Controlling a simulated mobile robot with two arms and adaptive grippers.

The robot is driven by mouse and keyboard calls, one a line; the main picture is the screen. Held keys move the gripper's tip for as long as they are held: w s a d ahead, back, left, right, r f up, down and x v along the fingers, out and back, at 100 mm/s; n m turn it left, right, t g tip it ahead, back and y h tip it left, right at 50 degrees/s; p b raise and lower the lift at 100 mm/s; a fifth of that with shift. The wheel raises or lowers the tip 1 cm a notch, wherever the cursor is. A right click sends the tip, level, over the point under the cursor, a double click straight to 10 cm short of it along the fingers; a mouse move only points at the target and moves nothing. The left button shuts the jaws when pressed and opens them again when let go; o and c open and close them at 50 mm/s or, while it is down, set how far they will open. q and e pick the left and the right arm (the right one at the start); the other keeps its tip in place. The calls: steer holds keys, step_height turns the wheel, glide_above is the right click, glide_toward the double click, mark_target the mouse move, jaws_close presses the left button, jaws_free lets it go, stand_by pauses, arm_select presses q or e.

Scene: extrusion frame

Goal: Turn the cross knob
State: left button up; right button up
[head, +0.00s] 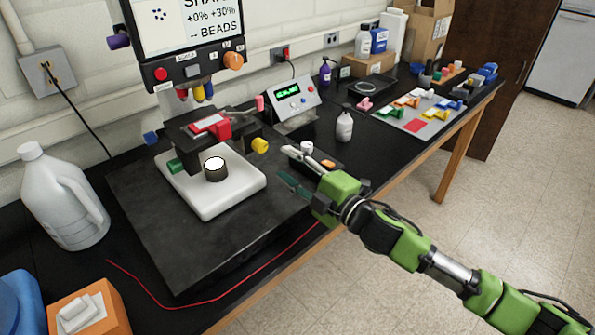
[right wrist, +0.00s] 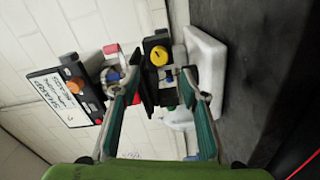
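My right gripper (head: 282,163) is open and empty, with its two teal-padded fingers spread, over the front edge of the dark base plate. A round yellow knob (head: 260,145) sits on the right side of the black fixture (head: 190,125), a short way beyond the fingertips and apart from them. In the right wrist view, the yellow knob (right wrist: 159,55) shows between the finger ends (right wrist: 160,75). An orange knob (head: 233,60) is on the lower right of the display panel (head: 190,30). I cannot make out a cross shape on either knob. My left gripper is out of view.
A white block (head: 225,195) bears a dark round cup (head: 215,170) below the fixture. A small tray (head: 325,162) and a white bottle (head: 344,126) stand beyond the gripper. A control box (head: 290,100) is behind. A red cable (head: 230,295) runs along the front.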

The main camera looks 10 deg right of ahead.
steer(key=shift+v, duration=1.4)
stand_by(0.5)
